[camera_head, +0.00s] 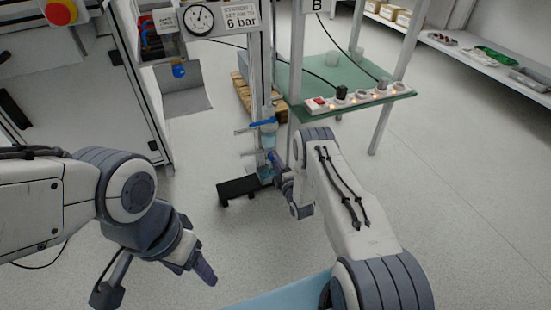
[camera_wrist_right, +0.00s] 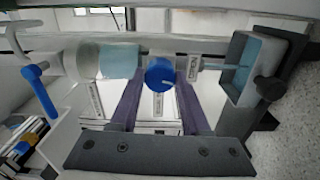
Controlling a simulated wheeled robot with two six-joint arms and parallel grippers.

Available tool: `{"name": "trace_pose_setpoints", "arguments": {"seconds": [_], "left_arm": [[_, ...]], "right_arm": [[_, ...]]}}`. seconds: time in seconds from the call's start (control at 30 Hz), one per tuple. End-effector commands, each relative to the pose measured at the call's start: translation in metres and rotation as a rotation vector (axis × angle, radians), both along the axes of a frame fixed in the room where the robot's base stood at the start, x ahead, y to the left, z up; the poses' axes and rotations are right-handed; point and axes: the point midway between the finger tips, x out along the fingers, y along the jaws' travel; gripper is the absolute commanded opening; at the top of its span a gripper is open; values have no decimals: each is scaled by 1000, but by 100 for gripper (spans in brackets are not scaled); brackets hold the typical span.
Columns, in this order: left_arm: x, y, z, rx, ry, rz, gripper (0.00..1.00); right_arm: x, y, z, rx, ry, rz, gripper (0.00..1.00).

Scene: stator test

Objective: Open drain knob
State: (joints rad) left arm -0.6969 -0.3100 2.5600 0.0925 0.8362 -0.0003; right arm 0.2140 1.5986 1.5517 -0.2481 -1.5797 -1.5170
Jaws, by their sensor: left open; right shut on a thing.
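The round blue drain knob (camera_wrist_right: 160,74) is in the middle of the right wrist view, with a pale line on its face. It sits between a light-blue section (camera_wrist_right: 119,61) and a labelled pale part (camera_wrist_right: 194,68). My right gripper (camera_wrist_right: 158,88) has its two purple fingers on either side of the knob and is shut on it. In the head view my right gripper (camera_head: 277,164) is low at the upright post unit, where my arm partly hides the unit. My left gripper (camera_head: 203,268) is open and empty above the floor at the lower left, away from the unit.
A blue lever handle (camera_head: 263,123) is above the right gripper; it also shows in the right wrist view (camera_wrist_right: 38,92). A grey container (camera_wrist_right: 240,66) is at the right there. A green-topped table (camera_head: 340,72) stands behind. A black base (camera_head: 238,188) lies on the floor.

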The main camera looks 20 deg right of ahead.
Motion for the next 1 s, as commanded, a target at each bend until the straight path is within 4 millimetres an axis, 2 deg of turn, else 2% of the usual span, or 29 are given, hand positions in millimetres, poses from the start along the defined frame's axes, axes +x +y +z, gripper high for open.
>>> {"name": "trace_pose_setpoints", "arguments": {"seconds": [0.4, 1.0], "left_arm": [[0, 0, 13, 0, 0, 0, 65], [0, 0, 15, 0, 0, 0, 65]], "right_arm": [[-2, 1, -1, -224, -3, 1, 0], [-2, 0, -2, -269, -4, 1, 0]]}}
